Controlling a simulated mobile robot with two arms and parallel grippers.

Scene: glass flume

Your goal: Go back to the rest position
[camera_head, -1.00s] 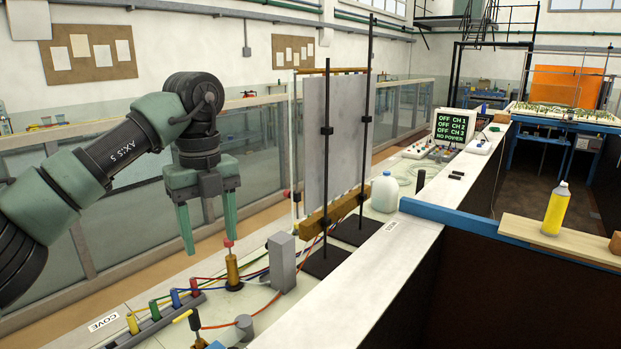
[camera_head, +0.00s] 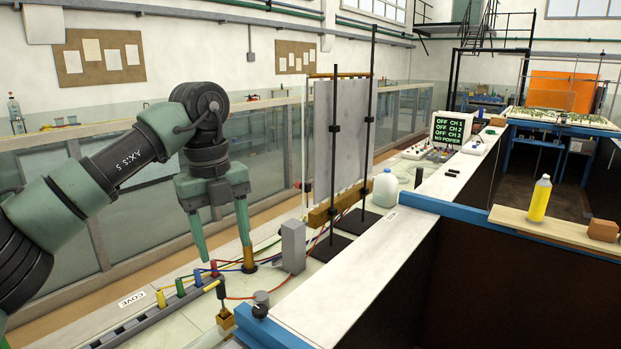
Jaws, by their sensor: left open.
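My left gripper (camera_head: 221,248) comes in from the left with its two green fingers pointing down. Its fingers are spread and nothing shows between them. The right fingertip overlaps the top of a brass post (camera_head: 249,262) in the picture; I cannot tell if they touch. A row of yellow, green, blue and red plugs (camera_head: 180,288) stands in a grey strip below the gripper, with coloured wires running to the right. My right gripper is outside the view.
A grey block (camera_head: 293,247) and a white panel (camera_head: 338,140) on black stands are right of the gripper. A white jug (camera_head: 385,188) stands behind. A monitor (camera_head: 451,129) reads no power. A yellow bottle (camera_head: 539,199) stands on a wooden board. A blue beam (camera_head: 440,210) crosses the right side.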

